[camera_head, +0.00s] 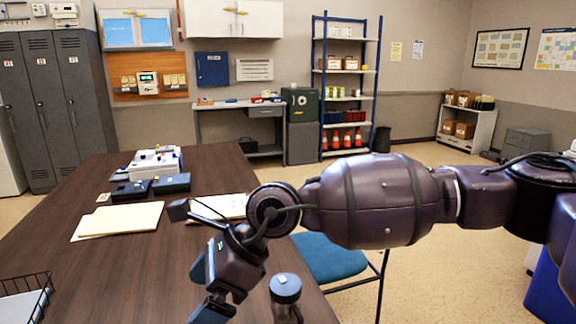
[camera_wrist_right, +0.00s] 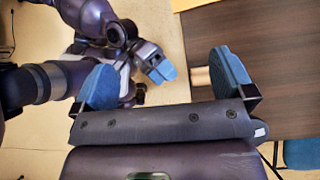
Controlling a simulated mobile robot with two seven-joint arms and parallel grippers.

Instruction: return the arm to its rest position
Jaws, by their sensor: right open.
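My right arm reaches in from the right of the head view, across the chair and over the near right part of the dark wooden desk (camera_head: 110,255). My right gripper (camera_head: 207,287) is open, its blue-padded fingers apart above the desk. In the wrist view the right gripper (camera_wrist_right: 165,84) shows both blue pads wide apart with nothing held between them. Another gripper, my left one (camera_wrist_right: 162,70), shows beyond the jaws in the wrist view with blue tips; whether it is open or shut is unclear. The left arm does not show in the head view.
Folders (camera_head: 120,219), papers (camera_head: 222,206), dark boxes (camera_head: 171,184) and a wire tray (camera_head: 25,302) are on the desk. A blue chair (camera_head: 332,259) is beside it. Open floor lies behind the arm.

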